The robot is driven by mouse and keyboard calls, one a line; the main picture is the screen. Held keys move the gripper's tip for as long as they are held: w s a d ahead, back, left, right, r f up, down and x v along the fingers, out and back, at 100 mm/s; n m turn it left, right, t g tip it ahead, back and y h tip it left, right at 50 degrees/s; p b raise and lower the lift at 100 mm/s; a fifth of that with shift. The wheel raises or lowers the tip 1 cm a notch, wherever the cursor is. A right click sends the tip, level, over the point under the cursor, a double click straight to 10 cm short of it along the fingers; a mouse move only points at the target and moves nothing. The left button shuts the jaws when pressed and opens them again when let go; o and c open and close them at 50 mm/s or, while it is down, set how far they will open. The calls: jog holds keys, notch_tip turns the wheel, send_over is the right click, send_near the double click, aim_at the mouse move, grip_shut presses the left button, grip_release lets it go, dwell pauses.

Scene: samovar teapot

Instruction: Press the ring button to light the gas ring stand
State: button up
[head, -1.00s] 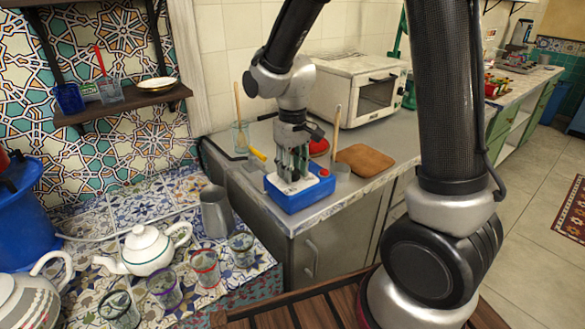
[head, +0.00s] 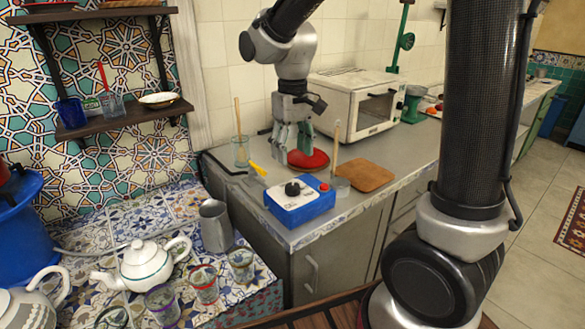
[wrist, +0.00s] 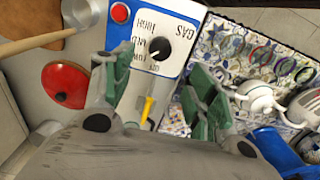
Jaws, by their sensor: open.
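A blue box (head: 303,207) with a white top stands on the grey counter near its front edge. Its black knob (head: 292,188) and red button (head: 324,187) show clear. My gripper (head: 292,150) is open and empty, behind and above the box, near the red lid (head: 312,159). In the wrist view my gripper's (wrist: 160,82) fingers stand apart on either side of the knob's line. I cannot make out a lit flame or the gas ring.
A wooden board (head: 364,176) and a glass with a wooden stick (head: 340,183) are right of the box. A yellow-handled tool (head: 258,170) and another glass (head: 241,150) are left. A white oven (head: 355,100) stands behind. A teapot (head: 146,262) and several glasses stand on the lower tiled surface.

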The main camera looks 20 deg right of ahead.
jog(key=shift+r, duration=1.05)
